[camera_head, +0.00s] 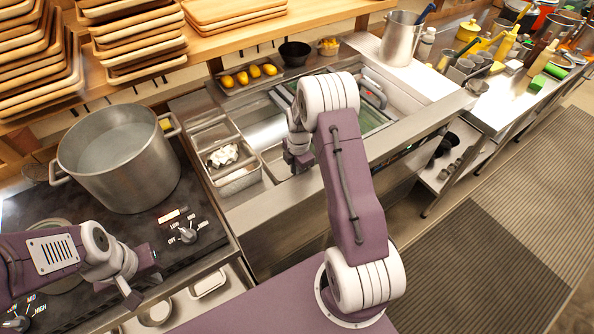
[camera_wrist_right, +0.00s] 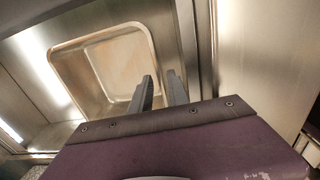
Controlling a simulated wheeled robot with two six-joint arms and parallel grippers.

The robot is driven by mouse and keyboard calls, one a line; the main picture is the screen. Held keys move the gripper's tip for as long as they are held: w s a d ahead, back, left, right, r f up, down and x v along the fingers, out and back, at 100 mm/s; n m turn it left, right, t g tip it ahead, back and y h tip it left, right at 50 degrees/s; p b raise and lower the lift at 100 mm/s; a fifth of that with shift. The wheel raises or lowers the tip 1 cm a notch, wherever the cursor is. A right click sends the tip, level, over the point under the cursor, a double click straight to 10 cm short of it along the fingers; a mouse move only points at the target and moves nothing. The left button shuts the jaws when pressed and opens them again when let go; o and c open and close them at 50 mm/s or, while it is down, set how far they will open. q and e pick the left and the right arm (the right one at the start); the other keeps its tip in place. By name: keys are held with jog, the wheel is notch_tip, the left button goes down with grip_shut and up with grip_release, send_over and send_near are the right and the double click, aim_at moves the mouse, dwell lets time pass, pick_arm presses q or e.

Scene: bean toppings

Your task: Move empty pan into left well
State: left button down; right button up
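An empty metal pan (camera_wrist_right: 122,62) with a rounded rectangular rim fills the upper left of the right wrist view. My right gripper (camera_wrist_right: 160,80) is over its right side, with its two fingers apart and a gap between them. In the head view, my right gripper (camera_head: 297,160) is low over the counter wells, partly hidden by its own arm. The left part of the wells holds small metal pans, one with white food (camera_head: 224,156). My left gripper (camera_head: 142,285) is open and empty in front of the stove knobs.
A large steel pot (camera_head: 118,160) stands on the stove at left. A tray of yellow items (camera_head: 248,77) and a dark bowl (camera_head: 294,52) sit behind the wells. Stacked wooden trays (camera_head: 140,40) are on the shelf. Utensils crowd the right counter.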

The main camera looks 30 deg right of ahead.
notch_tip(320, 180, up, 12)
jog(key=s+a+m, duration=0.2)
jog(key=s+m, duration=0.1)
jog(key=s+a+m, duration=0.3)
jog(key=s+a+r+m, duration=0.1)
jog(key=s+a+m, duration=0.1)
jog(key=s+m, duration=0.1)
jog(key=shift+s+a+m, duration=0.2)
jog(key=shift+a+m, duration=0.05)
jog(key=shift+m, duration=0.35)
jog(key=s+a+f+m, duration=0.1)
jog(key=s+a+m, duration=0.2)
jog(key=s+m, duration=0.6)
jog(key=shift+a+t, duration=0.2)
jog(key=shift+t, duration=0.1)
jog(key=shift+f, duration=0.1)
